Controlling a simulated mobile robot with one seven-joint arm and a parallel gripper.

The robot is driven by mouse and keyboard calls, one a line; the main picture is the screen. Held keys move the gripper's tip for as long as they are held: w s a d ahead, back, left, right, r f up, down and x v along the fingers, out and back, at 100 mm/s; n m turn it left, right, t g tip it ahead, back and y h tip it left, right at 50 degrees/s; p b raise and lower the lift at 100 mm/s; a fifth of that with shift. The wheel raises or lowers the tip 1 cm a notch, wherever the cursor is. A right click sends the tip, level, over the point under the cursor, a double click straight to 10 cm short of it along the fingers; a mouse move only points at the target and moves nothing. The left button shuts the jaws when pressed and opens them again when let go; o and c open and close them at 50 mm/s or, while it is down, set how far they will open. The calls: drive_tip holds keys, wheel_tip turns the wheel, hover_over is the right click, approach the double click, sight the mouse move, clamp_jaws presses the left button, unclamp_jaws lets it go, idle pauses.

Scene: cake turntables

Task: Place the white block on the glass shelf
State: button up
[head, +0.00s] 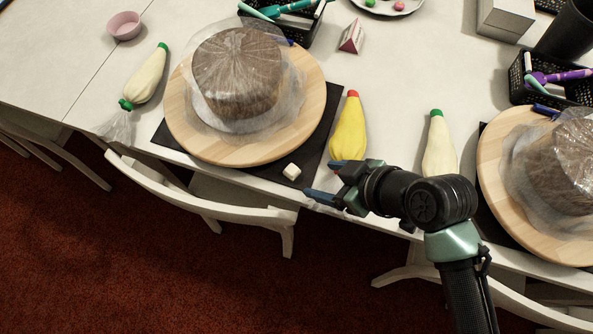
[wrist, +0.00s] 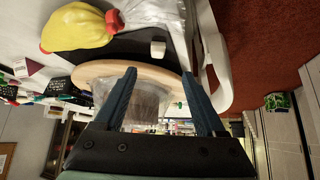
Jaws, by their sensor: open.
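The small white block (head: 291,171) lies on the black mat (head: 312,168) in front of the left wooden turntable, near the table's front edge. My gripper (head: 322,181) is just right of the block, apart from it, with its blue fingers spread and nothing between them. In the wrist view the white block (wrist: 158,48) shows above the gap between the fingertips of my gripper (wrist: 158,74). I cannot make out a glass shelf in either view.
A wrapped brown cake (head: 238,72) stands on the left turntable (head: 205,148); another turntable (head: 497,150) is at right. A yellow piping bag (head: 348,128) lies close behind my gripper, a cream one (head: 439,150) to its right. A white chair (head: 215,208) stands against the table front.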

sight(296, 173)
drive_tip(key=x, duration=0.5)
drive_tip(key=shift+w+a, duration=0.1)
drive_tip(key=shift+b+x, duration=0.55)
drive_tip(key=shift+x, duration=2.6)
drive_tip(key=shift+w+d, duration=0.1)
drive_tip(key=shift+d, duration=0.1)
clamp_jaws()
